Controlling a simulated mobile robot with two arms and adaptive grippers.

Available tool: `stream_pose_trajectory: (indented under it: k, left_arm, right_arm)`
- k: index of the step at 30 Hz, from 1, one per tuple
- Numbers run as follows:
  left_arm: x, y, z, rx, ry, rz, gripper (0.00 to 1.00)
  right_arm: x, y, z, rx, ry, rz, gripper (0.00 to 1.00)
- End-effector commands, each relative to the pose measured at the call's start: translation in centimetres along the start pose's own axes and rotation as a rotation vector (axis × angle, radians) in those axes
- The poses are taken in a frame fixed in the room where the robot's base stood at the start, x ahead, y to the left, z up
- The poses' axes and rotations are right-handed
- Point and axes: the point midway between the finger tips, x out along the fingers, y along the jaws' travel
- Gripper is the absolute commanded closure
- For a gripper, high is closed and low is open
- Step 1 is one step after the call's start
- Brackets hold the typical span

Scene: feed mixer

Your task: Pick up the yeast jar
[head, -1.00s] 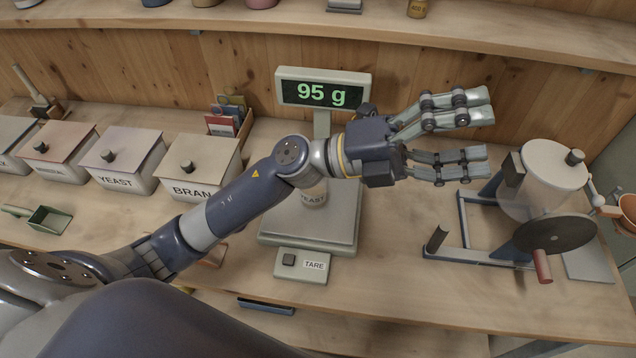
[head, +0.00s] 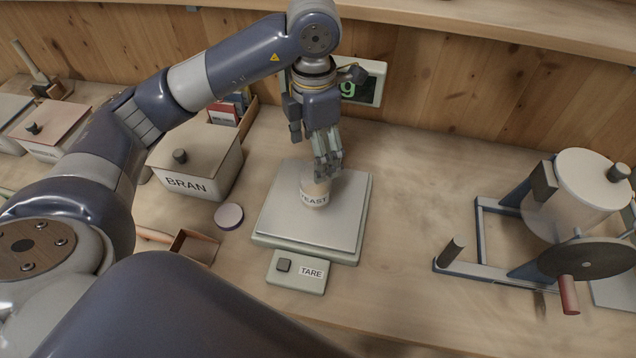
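The yeast jar (head: 314,197), a small pale jar labelled YEAST, stands upright on the plate of the scale (head: 285,225). My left gripper (head: 328,172) points down with its fingertips at the top of the jar, overlapping its upper back edge in the head view. The fingers line up closely, so I cannot tell how far apart they are or whether they touch the jar. My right gripper is not in view.
The scale's display (head: 366,84) is partly hidden behind my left gripper. A BRAN box (head: 200,160) and a small round pinkish disc (head: 229,215) are left of the scale. A hand-cranked drum (head: 570,195) stands at the right. The bench between scale and drum is clear.

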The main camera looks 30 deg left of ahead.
Motion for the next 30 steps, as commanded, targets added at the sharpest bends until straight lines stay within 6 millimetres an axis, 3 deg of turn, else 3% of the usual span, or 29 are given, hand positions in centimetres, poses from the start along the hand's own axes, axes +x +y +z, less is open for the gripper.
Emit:
stream_pose_trajectory:
  k: [6, 14, 22, 30]
  left_arm:
    - [3.3, -0.2, -0.1, 0.001, 0.006, -0.006, 0.21]
    - [5.4, -0.2, -0.1, 0.003, 0.003, -0.006, 0.21]
    - [9.1, -0.4, -0.2, 0.002, 0.004, -0.008, 0.21]
    - [10.3, -0.3, -0.1, 0.004, 0.0, -0.005, 0.21]
  right_arm:
    - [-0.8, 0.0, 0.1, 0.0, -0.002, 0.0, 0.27]
    - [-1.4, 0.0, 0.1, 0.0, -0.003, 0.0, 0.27]
    - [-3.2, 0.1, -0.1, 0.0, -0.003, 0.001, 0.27]
    - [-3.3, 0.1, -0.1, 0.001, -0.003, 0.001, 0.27]
